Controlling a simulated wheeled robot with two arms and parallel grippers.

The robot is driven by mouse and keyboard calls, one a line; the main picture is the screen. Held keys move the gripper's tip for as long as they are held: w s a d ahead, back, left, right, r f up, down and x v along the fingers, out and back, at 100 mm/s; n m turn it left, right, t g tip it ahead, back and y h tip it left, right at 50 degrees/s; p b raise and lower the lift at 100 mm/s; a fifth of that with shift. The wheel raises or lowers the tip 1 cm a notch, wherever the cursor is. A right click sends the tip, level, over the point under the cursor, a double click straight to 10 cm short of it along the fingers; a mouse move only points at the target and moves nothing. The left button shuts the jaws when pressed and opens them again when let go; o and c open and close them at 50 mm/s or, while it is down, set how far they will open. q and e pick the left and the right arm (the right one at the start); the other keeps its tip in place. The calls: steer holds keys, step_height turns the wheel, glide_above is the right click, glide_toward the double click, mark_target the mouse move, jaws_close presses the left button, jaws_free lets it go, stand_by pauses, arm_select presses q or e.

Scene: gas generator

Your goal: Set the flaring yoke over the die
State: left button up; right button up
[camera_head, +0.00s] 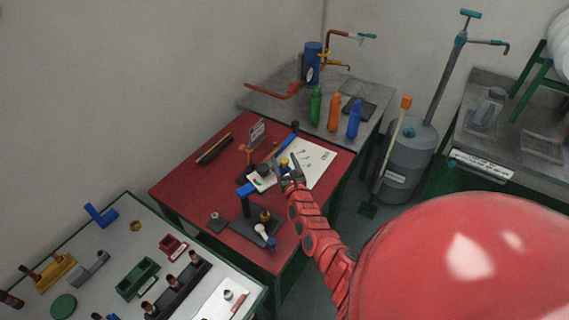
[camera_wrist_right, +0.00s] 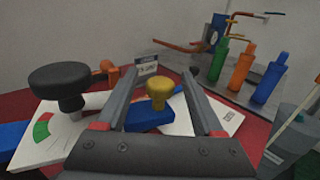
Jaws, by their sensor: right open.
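My right gripper (camera_head: 289,170) is over the red table, and its open fingers (camera_wrist_right: 160,76) show in the right wrist view. A blue block with a yellow knob (camera_wrist_right: 159,97) shows between and beyond the fingers, and nothing is gripped. The yellow knob also shows in the head view (camera_head: 284,161), right by the gripper. A black round knob on a post (camera_wrist_right: 62,82) stands left of the fingers, by a white card with green and red marks (camera_wrist_right: 45,138). I cannot tell for certain which parts are the flaring yoke and the die. My left gripper is not in view.
A white sheet (camera_head: 318,155) lies at right. Green (camera_head: 315,106), orange (camera_head: 334,112) and blue (camera_head: 354,118) bottles stand on the grey bench behind. A small sign (camera_wrist_right: 148,67) stands beyond the fingers.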

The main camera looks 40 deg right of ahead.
jaws_close()
stand_by(0.3)
stand_by(1.1)
